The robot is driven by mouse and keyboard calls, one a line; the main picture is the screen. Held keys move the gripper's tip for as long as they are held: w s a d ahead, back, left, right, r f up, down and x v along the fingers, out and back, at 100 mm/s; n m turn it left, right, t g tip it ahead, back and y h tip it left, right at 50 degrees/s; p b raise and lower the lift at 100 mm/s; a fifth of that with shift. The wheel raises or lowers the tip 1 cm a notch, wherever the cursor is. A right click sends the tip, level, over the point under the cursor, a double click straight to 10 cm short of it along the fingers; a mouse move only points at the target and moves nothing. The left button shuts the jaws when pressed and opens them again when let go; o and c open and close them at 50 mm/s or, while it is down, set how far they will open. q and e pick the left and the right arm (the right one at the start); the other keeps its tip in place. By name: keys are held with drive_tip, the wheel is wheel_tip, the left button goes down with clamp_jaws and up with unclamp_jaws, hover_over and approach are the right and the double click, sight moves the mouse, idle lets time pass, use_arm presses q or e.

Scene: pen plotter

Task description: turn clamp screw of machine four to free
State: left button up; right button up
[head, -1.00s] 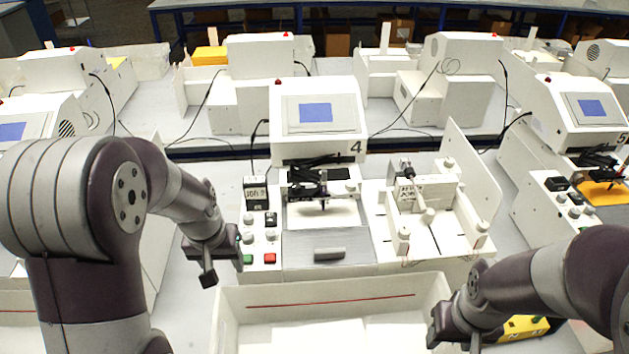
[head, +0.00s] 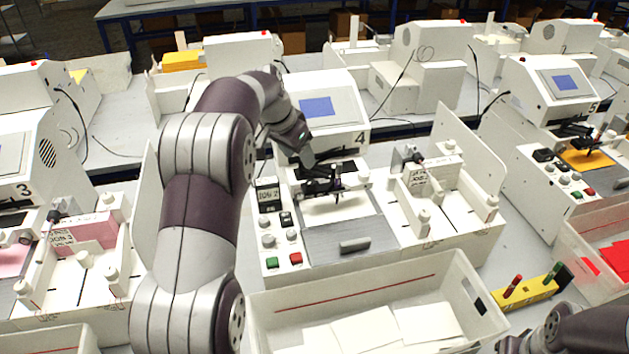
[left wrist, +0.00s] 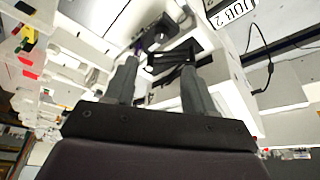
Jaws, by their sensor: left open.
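Machine four (head: 350,95) is a white plotter with a blue screen and the number 4. Its black pen carriage (head: 322,188) hangs under the housing, with a dark pen pointing down. I cannot make out the clamp screw as a separate part. My left gripper (head: 306,158) is just above and left of the carriage, in front of the housing. In the left wrist view my left gripper (left wrist: 158,78) has its two fingers apart with nothing held, and the black carriage (left wrist: 174,56) shows beyond and between them. My right gripper (head: 512,345) is partly in view at the bottom right edge; its jaws are unclear.
A control panel (head: 270,228) with a job display, knobs and green and red buttons is left of the plotter bed (head: 350,235). A yellow pen rack (head: 530,292) is to the right.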

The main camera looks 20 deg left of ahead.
use_arm(q)
drive_tip(key=b, duration=0.2)
approach(311, 182)
wheel_tip(311, 182, down, 2)
drive_tip(key=p+x, duration=0.1)
drive_tip(key=x, duration=0.2)
drive_tip(key=p+x, duration=0.1)
drive_tip(key=x, duration=0.2)
drive_tip(key=shift+w+d+f, duration=0.1)
drive_tip(key=shift+w+f, duration=0.05)
drive_tip(key=shift+w, duration=0.35)
clamp_jaws()
use_arm(e)
drive_tip(key=shift+a+f, duration=0.1)
drive_tip(key=shift+f, duration=0.45)
